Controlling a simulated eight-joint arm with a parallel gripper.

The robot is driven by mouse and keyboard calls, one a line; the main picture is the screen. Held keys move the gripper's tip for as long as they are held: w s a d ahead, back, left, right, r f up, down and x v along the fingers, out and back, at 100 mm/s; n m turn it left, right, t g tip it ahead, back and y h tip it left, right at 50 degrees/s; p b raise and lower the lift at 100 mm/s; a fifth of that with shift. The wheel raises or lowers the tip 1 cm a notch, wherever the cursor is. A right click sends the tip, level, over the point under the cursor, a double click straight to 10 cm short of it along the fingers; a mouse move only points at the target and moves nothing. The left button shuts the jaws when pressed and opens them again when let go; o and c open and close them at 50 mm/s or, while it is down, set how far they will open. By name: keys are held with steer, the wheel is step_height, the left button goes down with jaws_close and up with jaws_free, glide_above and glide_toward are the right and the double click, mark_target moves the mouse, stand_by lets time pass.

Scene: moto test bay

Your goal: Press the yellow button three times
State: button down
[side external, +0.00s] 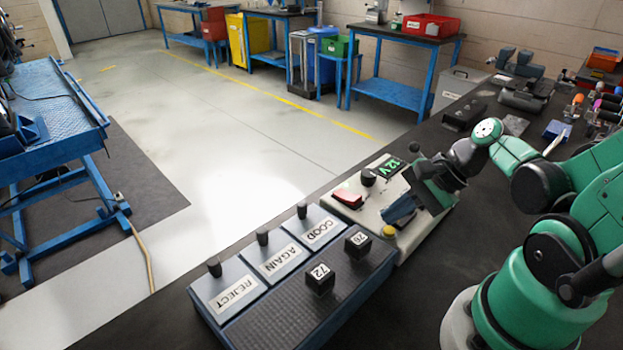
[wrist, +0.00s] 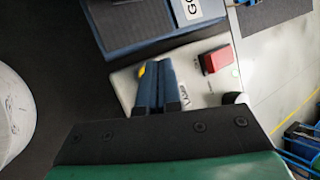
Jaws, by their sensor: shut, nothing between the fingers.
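The yellow button (side external: 389,232) sits at the near corner of a cream control panel (side external: 424,229) on the dark bench. In the wrist view the yellow button (wrist: 142,71) shows only in part, its rest hidden behind a fingertip. My gripper (side external: 386,221) is shut and empty, its blue fingers slanting down toward the panel. The tips are right beside the button in the side view. In the wrist view my gripper (wrist: 160,63) has its tips next to the yellow. I cannot tell whether they touch it.
The panel also carries a red switch (side external: 348,198), a black knob (side external: 368,177) and a green 12V display (side external: 391,167). A blue sorting tray (side external: 246,331) labelled REJECT, AGAIN and GOOD stands beside it, with two black numbered cubes (side external: 320,278) (side external: 358,244).

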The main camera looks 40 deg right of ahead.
mark_target(386, 229)
steer(key=shift+r, duration=0.1)
steer(key=shift+r, duration=2.45)
steer(key=n, duration=0.2)
steer(key=n+h, duration=0.1)
steer(key=shift+w+a+f+n+g, duration=0.25)
steer(key=shift+w+a+n+g, duration=0.05)
steer(key=shift+w+n, duration=0.1)
steer(key=n, duration=0.2)
steer(key=w+n+h, duration=0.1)
steer(key=n, duration=0.1)
steer(key=w+a+n+h, duration=0.1)
steer(key=n, duration=0.1)
steer(key=shift+r+n, duration=0.15)
steer(key=shift+n, duration=0.25)
steer(key=w+n, duration=0.1)
steer(key=n, duration=0.1)
steer(key=w+a+r+n+t+h, duration=0.1)
steer(key=n, duration=0.2)
steer(key=a+r+n+t, duration=0.1)
steer(key=n, duration=0.2)
steer(key=shift+w+a+r+h, duration=0.1)
steer(key=shift+w+a+h, duration=0.05)
steer(key=shift+w+h, duration=0.25)
